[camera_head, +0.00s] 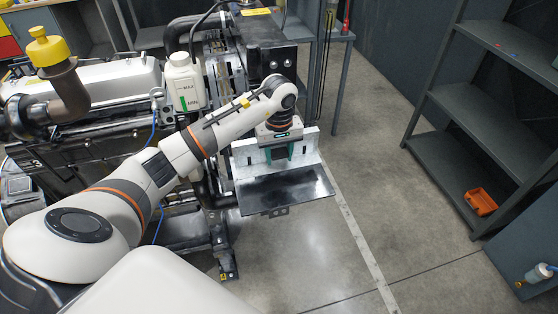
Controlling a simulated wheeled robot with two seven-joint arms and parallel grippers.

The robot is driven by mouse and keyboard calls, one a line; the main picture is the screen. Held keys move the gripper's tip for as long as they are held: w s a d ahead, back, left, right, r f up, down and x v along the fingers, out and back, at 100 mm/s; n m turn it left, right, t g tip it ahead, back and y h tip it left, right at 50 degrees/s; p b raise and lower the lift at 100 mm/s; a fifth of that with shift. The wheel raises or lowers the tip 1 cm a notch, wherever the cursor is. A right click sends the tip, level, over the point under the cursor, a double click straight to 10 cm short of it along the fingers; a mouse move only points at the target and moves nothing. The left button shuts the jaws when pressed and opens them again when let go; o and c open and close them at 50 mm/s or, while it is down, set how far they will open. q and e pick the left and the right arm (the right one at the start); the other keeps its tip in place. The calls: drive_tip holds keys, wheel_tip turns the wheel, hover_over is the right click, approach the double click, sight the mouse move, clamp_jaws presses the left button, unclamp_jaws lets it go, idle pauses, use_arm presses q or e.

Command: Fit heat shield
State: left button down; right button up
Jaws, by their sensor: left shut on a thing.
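The heat shield (288,188) is a bent metal sheet with a pale upright plate and a dark, glossy lower panel. My left gripper (281,152) is shut on its upper pale part and holds it beside the right end of the diesel engine (95,125). The gripper points down, and its fingers partly cover the plate. Whether the shield touches the engine I cannot tell. My right gripper is not in view.
On the engine are a yellow-capped pipe (67,85) and a white reservoir bottle (185,82). A grey shelf (480,125) with an orange bin (481,201) stands at the right. The floor between shield and shelf is clear.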

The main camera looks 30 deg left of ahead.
sight(279, 164)
use_arm(q)
wheel_tip(279, 164, down, 3)
drive_tip(key=shift+d+f+p, duration=0.1)
drive_tip(key=shift+f+p, duration=0.05)
drive_tip(key=shift+p, duration=0.4)
drive_tip(key=shift+f, duration=0.3)
drive_tip(key=c, duration=0.7)
unclamp_jaws()
drive_tip(key=shift+c, duration=0.2)
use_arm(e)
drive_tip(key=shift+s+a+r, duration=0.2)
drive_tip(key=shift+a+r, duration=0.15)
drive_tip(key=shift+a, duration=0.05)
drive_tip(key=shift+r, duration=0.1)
use_arm(q)
drive_tip(key=shift+r, duration=0.3)
wheel_tip(279, 164, up, 11)
drive_tip(key=b, duration=0.4)
drive_tip(key=shift+f, duration=0.2)
drive_tip(key=shift+r, duration=0.55)
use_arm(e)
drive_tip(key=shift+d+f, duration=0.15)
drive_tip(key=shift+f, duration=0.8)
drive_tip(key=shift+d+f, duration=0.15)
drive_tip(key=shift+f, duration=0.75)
